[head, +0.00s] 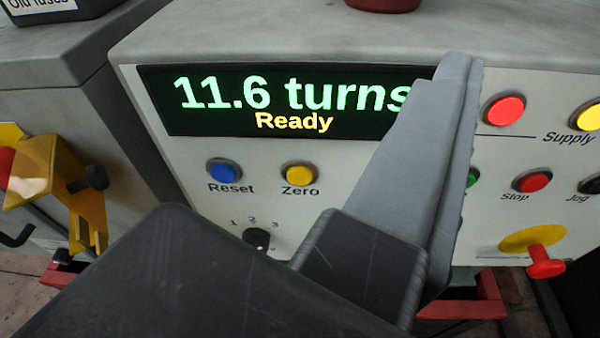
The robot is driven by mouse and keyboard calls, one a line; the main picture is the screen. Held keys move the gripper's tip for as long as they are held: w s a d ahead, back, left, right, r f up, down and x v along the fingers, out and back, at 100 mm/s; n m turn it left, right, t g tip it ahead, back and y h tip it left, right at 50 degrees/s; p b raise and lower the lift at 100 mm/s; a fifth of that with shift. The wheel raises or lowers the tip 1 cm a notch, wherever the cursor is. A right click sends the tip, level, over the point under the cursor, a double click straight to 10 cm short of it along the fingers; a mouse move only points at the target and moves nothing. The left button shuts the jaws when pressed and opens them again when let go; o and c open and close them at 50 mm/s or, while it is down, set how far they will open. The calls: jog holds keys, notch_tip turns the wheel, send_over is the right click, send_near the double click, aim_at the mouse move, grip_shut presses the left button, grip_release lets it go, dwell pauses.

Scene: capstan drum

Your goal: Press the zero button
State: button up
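The yellow Zero button (299,173) is on the pale control panel, below the display and right of the blue Reset button (223,171). Its label shows beneath it, and nothing covers it. The display (155,112) reads "11.6 turns" and "Ready"; its right end is partly hidden by my gripper. My gripper (450,75) reaches up in front of the panel, to the right of the Zero button. Its two grey fingers lie side by side with no gap visible, and nothing shows between them. I cannot tell how far the tips are from the panel.
A rotary selector (257,239) sits below Zero. To the right are a red lamp or button (504,109), a yellow one (590,116), the Stop button (532,181) and a red knob on a yellow plate (546,262). A yellow bracket (55,185) stands at the left.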

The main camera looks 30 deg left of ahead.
dwell(0.3)
grip_shut()
dwell(1.6)
